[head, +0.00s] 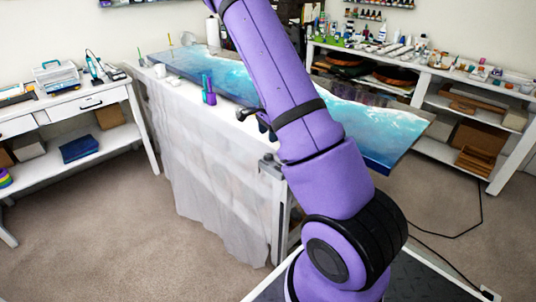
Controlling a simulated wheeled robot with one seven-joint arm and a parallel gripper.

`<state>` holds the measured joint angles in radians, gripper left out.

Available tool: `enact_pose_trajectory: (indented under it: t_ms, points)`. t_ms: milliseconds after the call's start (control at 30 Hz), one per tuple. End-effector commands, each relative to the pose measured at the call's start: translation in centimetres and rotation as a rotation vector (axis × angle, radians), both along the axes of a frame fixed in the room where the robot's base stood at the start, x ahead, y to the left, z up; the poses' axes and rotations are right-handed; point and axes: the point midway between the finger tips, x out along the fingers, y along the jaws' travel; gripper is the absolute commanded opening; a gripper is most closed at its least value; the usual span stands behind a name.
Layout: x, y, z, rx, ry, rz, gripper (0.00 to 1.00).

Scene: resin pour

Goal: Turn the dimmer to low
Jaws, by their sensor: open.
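I cannot pick out a dimmer in the head view. My purple arm rises from the lower right and leaves the picture at the top, so my gripper is out of view. The arm hides part of the middle of the scene. A black cable (462,234) runs down from the right bench and across the floor. A small pale object (490,293) lies at the bottom right edge, too small to identify.
A long table with a blue and white resin panel (372,133) and a draped sheet (205,170) stands behind my arm. A white desk (62,108) with drawers is at left, a supply-laden shelf bench (455,108) at right. Carpet (120,235) is clear at front left.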

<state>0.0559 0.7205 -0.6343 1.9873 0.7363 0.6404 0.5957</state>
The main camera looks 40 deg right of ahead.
Motion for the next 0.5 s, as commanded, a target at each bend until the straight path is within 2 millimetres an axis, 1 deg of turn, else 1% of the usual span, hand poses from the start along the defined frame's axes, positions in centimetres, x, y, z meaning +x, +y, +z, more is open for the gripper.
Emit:
enact_pose_trajectory:
  t_ms: [300, 500]
  points:
    - [0.1, -0.1, -5.5, 0.002, 0.004, -0.001, 0.61]
    - [0.1, -0.1, -8.3, 0.001, 0.003, 0.000, 0.61]
